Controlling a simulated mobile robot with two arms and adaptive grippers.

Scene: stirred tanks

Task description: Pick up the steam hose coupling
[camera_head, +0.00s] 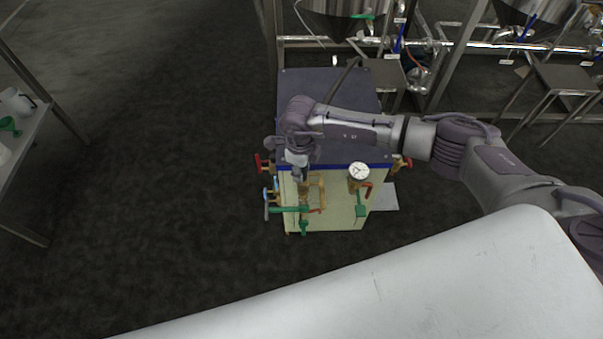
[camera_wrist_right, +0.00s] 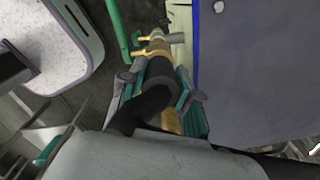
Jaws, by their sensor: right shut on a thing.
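My right gripper (camera_head: 300,178) is at the front face of the pale panel, among its valves and pipes. In the right wrist view my right gripper (camera_wrist_right: 162,84) has its fingers on both sides of the dark steam hose coupling (camera_wrist_right: 160,78), shut on it. Brass fittings (camera_wrist_right: 156,46) show just beyond the coupling, in line with it; I cannot tell whether they are joined. The coupling is mostly hidden by my arm in the head view. My left gripper is not in view.
The cream panel (camera_head: 335,212) with a blue edge carries a round gauge (camera_head: 359,171), a red-handled valve (camera_head: 258,162) and green-handled pipework (camera_head: 290,209). Steel tanks (camera_head: 345,15) and pipes stand behind. A bench (camera_head: 22,150) is at left. Dark floor (camera_head: 140,150) is clear between.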

